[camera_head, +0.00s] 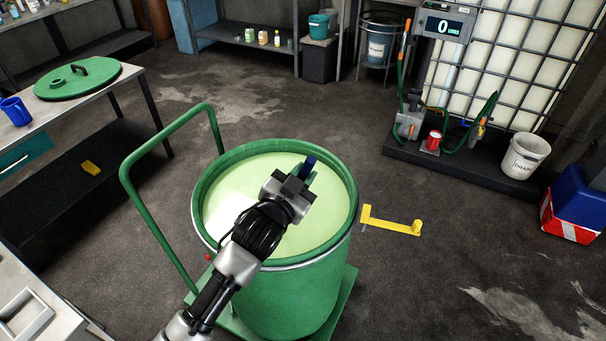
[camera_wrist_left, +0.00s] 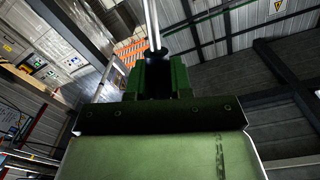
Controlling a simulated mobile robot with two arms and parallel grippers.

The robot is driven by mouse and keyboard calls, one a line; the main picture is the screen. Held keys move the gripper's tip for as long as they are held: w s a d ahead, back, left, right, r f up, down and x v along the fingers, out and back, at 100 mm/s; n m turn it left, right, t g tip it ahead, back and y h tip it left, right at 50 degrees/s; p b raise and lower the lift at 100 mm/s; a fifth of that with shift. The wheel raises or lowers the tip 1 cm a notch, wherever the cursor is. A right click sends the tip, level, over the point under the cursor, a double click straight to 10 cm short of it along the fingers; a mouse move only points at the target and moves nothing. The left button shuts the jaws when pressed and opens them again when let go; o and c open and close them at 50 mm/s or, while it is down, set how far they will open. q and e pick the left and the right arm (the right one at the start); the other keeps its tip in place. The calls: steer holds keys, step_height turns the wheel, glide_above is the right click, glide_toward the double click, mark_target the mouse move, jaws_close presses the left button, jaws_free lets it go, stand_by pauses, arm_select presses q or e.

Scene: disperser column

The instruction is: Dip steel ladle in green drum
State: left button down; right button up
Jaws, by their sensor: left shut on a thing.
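The green drum (camera_head: 290,290) stands open in the middle of the head view, filled near the rim with pale green liquid (camera_head: 235,190). My left arm reaches over it from the lower left. My left gripper (camera_head: 300,180) is above the liquid, inside the rim outline, and is shut on a dark blue handle end (camera_head: 309,164). In the left wrist view, the gripper (camera_wrist_left: 158,82) is shut on the dark grip of the steel ladle (camera_wrist_left: 152,22), whose thin shaft runs out of the picture's top. The ladle's bowl is not visible. My right gripper is out of view.
The drum sits on a green trolley with a tall push handle (camera_head: 143,151). A green lid (camera_head: 77,85) and blue mug (camera_head: 15,112) lie on the left bench. A yellow bracket-like piece (camera_head: 390,223) shows right of the drum. A dispensing scale and white bucket (camera_head: 525,157) stand back right.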

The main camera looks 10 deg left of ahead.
arm_select(q)
steer(key=shift+f, duration=0.1)
steer(key=shift+f+b, duration=0.6)
steer(key=shift+f, duration=0.1)
step_height(320, 180, down, 5)
steer(key=b, duration=0.3)
stand_by(0.6)
steer(key=shift+r, duration=0.1)
stand_by(0.4)
steer(key=shift+r+p, duration=7.65)
steer(key=shift+r, duration=1.65)
steer(key=shift+f, duration=0.1)
